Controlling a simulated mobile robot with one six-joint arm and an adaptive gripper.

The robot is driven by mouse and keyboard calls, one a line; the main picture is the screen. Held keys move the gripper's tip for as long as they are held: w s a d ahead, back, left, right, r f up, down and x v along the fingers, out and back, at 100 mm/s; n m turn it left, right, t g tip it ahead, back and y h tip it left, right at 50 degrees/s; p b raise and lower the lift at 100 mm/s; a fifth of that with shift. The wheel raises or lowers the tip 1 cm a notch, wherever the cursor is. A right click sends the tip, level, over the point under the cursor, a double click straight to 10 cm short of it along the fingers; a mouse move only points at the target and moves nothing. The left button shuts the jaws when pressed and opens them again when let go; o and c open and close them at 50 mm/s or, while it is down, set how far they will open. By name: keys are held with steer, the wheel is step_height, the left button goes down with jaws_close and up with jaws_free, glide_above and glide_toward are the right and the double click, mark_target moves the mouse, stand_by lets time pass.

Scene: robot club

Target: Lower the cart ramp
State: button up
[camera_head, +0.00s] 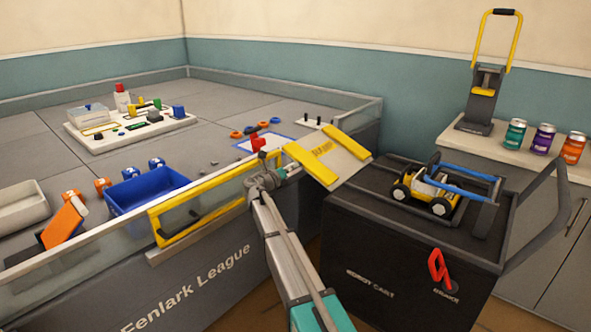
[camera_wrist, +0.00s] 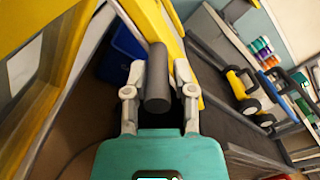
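The ramp (camera_head: 340,158), a pale board with two yellow strips, stands tilted between the cart (camera_head: 400,255) and the arena wall. Its far edge is above the cart's left side. My gripper (camera_head: 264,179) is at the ramp's left, above the arena's front wall. In the wrist view, my gripper (camera_wrist: 160,85) has its two fingers on either side of a dark grey bar (camera_wrist: 157,75), which looks like the ramp's handle. The bar nearly fills the gap, and the fingers appear shut on it. The ramp's yellow strips show behind the bar.
A yellow-framed gate (camera_head: 200,205) is in the arena wall, left of my gripper. A wheeled robot (camera_head: 428,190) with a blue bar sits on the cart. A blue bin (camera_head: 145,190) stands inside the arena. Several cans (camera_head: 543,138) stand on the right counter.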

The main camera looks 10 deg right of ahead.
steer(key=shift+o, duration=1.3)
steer(key=shift+s, duration=0.1)
steer(key=v, duration=1.2)
